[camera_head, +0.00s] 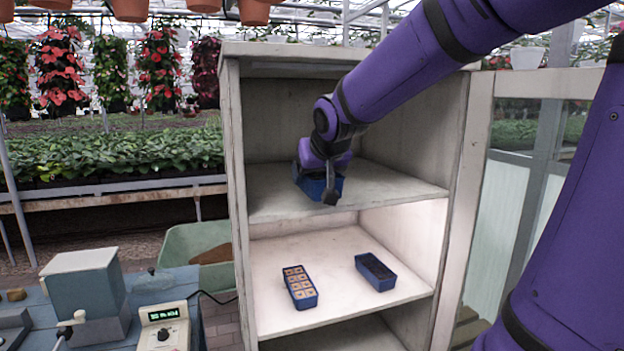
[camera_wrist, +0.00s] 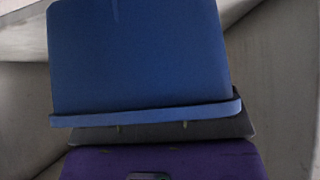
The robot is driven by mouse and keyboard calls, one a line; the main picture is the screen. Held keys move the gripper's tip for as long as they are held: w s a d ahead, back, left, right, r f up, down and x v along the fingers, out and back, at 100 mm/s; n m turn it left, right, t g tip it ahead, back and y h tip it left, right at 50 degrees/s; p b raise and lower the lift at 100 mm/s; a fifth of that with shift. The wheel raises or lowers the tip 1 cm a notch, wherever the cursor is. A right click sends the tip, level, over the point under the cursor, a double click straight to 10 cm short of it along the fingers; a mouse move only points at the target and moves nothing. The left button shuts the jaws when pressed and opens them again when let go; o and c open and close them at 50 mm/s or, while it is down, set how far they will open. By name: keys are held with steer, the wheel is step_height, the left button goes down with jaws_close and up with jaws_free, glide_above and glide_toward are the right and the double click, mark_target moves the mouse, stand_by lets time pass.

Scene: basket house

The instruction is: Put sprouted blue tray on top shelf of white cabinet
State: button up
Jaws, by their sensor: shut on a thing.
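My gripper (camera_head: 322,186) is inside the white cabinet (camera_head: 236,190), at the level of its upper shelf (camera_head: 395,186). It is shut on a blue tray (camera_head: 316,189), which also fills much of the wrist view (camera_wrist: 140,60). The tray is over the front left part of that shelf; whether it touches the shelf I cannot tell. Its contents are hidden. On the lit shelf below (camera_head: 340,250) stand a blue tray with pale square cells (camera_head: 300,287) and a blue tray with dark contents (camera_head: 375,272).
The glazed cabinet door (camera_head: 500,200) is open at the right. A blue workbench (camera_head: 180,285) with a grey box (camera_head: 84,290) and a small device with a display (camera_head: 163,322) is at the lower left. A green tub (camera_head: 190,242) stands beside the cabinet. The upper shelf's right side is clear.

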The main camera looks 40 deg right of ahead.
mark_target(322, 186)
steer(key=w+d, duration=0.1)
steer(key=w, duration=0.2)
steer(key=w+d, duration=0.2)
steer(key=w, duration=0.1)
steer(key=w+d+f, duration=0.1)
steer(key=w+d, duration=0.1)
steer(key=w, duration=0.2)
steer(key=shift+d, duration=0.1)
steer(key=shift+f, duration=1.8)
steer(key=shift+f, duration=0.15)
